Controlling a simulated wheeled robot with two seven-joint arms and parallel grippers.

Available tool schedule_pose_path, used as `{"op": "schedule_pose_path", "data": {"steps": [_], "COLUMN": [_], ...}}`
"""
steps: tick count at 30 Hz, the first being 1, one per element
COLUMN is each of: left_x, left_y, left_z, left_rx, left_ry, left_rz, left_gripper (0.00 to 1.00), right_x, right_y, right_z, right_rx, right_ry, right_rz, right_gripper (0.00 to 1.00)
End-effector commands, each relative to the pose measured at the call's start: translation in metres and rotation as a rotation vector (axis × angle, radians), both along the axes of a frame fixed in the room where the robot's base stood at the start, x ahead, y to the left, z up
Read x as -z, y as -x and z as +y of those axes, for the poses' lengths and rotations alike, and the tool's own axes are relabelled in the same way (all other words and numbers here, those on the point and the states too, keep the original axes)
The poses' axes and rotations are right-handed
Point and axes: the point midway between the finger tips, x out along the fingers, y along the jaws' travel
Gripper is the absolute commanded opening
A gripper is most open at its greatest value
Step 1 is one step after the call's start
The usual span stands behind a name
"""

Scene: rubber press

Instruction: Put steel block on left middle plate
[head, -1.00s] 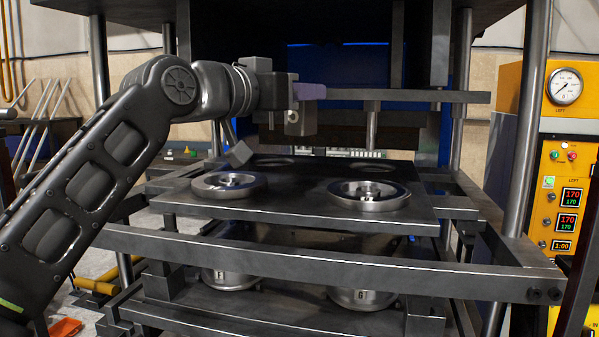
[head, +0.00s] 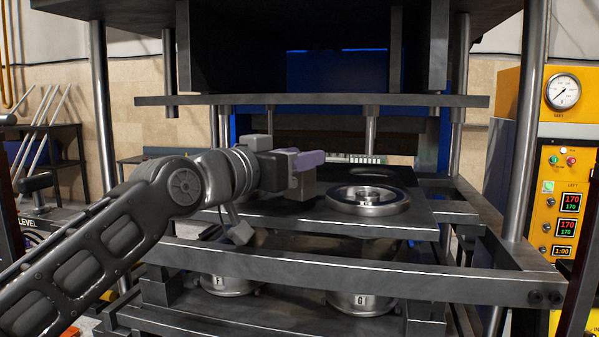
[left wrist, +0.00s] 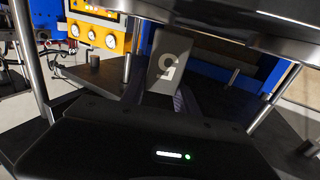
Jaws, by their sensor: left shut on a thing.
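The steel block (head: 304,185) is a small grey block held under the purple fingers of my left gripper (head: 306,161). My left arm hides the left ring and much of the plate's left side. My right gripper is not in view.
An upper plate (head: 400,101) hangs above the gripper. A front bar (head: 350,270) crosses before the plate. Lower moulds marked F (head: 228,284) and G (head: 361,301) sit below. Press columns (head: 527,130) stand at the sides, and a yellow control panel (head: 570,130) is at right.

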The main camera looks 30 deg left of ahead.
Motion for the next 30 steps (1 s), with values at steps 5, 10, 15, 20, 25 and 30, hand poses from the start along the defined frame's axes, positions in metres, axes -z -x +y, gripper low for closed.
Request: {"op": "schedule_pose_path", "data": {"steps": [5,10,15,20,25,30], "left_x": [0.018,0.021,0.022,0.027,0.027,0.027], "left_y": [0.001,0.001,0.001,0.000,0.000,0.000], "left_z": [0.000,0.000,0.000,0.000,0.000,0.000], "left_rx": [0.001,0.000,0.000,0.001,0.001,0.001], "left_ry": [0.000,0.000,0.000,-0.001,-0.001,-0.001], "left_rz": [-0.007,-0.009,-0.009,0.000,0.000,0.000], "left_gripper": [0.00,0.00,0.00,0.39,0.53,0.58], "right_x": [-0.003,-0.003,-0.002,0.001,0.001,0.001], "right_y": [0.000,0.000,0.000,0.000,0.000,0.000], "right_z": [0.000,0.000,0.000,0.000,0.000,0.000], "right_rx": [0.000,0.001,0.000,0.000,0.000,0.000], "right_ry": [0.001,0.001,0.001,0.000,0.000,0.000], "right_rz": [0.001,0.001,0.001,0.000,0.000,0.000], "right_gripper": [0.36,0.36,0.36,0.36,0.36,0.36]}}
